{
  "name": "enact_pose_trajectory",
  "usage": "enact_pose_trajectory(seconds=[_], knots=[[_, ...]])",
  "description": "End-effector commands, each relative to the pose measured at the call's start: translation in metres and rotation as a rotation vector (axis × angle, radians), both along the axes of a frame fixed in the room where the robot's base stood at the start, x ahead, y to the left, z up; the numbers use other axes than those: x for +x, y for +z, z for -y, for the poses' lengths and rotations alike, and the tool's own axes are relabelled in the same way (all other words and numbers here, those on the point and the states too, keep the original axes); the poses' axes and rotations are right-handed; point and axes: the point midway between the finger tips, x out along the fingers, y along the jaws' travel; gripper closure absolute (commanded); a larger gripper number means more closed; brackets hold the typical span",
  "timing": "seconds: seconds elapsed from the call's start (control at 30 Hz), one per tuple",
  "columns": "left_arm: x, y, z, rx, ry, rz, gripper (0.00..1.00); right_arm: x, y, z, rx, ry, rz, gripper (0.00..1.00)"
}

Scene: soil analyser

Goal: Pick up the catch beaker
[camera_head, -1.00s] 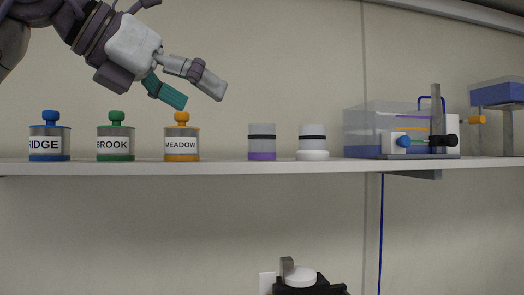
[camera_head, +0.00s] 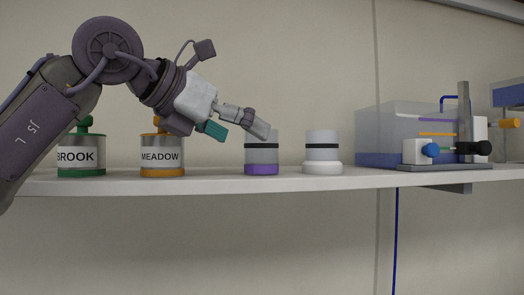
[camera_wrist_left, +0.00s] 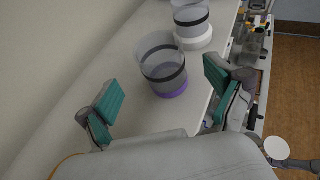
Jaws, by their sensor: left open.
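Two clear beakers with black bands stand upright on the shelf: one with a purple base (camera_head: 262,156) and one with a white base (camera_head: 322,155). I cannot tell from labels which is the catch beaker. My left gripper (camera_head: 238,129) is open and empty, tilted down to the right, in front of and just left of the purple-based beaker's upper part. In the left wrist view that beaker (camera_wrist_left: 163,72) stands ahead, between the lines of the two teal-padded fingers (camera_wrist_left: 165,102). The white-based beaker (camera_wrist_left: 192,24) is beyond it. My right gripper is not in view.
On the shelf (camera_head: 215,182), the BROOK jar (camera_head: 82,157) and MEADOW jar (camera_head: 161,157) stand left, partly behind my left arm. A clear tank (camera_head: 390,130) with a blue-knobbed fixture (camera_head: 431,150) stands right of the beakers. The shelf's front edge is close to the beakers.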

Motion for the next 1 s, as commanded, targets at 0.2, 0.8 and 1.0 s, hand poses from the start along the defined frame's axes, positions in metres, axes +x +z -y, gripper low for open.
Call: enact_pose_trajectory(seconds=[0.2,0.8,1.0], knots=[[0.016,-0.005,0.019,0.004,-0.003,-0.002,0.08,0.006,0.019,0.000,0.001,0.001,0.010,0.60],[0.033,-0.019,0.036,0.000,0.000,0.001,0.30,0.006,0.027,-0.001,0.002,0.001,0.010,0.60],[0.033,-0.019,0.036,0.000,0.000,0.001,0.63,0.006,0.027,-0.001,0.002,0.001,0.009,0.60]])
